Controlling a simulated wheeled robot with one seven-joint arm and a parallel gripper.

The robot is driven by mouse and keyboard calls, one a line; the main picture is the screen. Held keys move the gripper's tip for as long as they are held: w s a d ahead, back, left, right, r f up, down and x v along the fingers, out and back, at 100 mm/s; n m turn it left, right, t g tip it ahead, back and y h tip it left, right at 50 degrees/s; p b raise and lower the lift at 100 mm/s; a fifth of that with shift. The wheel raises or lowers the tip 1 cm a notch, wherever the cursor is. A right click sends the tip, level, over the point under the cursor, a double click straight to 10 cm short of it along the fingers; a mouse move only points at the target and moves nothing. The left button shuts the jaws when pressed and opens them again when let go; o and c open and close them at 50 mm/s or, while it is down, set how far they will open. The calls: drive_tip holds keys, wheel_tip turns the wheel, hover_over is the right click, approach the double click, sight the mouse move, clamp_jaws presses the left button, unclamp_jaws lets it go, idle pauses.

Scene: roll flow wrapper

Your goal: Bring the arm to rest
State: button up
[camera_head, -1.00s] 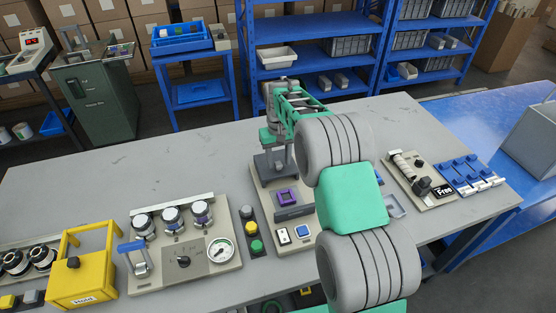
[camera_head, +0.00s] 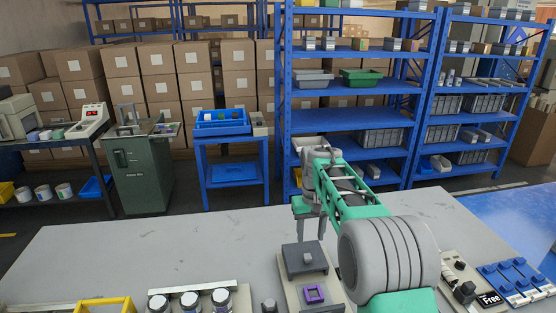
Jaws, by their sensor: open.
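My arm reaches forward over the grey workbench (camera_head: 130,255) from the lower right, with green and grey links of mine in the foreground. My gripper (camera_head: 308,232) is at its far end, pointing down with its two fingers apart. Nothing shows between the fingers. It appears just behind a beige device with a dark grey block (camera_head: 304,262) and a purple square part (camera_head: 314,294). It seems clear of that device, though its exact height is hard to tell. My forearm and the large grey joint hide part of the bench to the right.
Behind are a green cabinet (camera_head: 143,175), a blue stand (camera_head: 233,174) and blue shelves (camera_head: 350,122). The bench's left middle is bare.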

drive_tip(key=s+r+t, duration=0.1)
drive_tip(key=s+r, duration=0.2)
drive_tip(key=s, duration=0.4)
drive_tip(key=s+r+t, duration=0.1)
drive_tip(key=s+r, duration=0.3)
drive_tip(key=s, duration=0.4)
drive_tip(key=s+d+f+m+t, duration=0.1)
drive_tip(key=s+f, duration=0.4)
drive_tip(key=s, duration=0.7)
drive_tip(key=shift+s, duration=0.35)
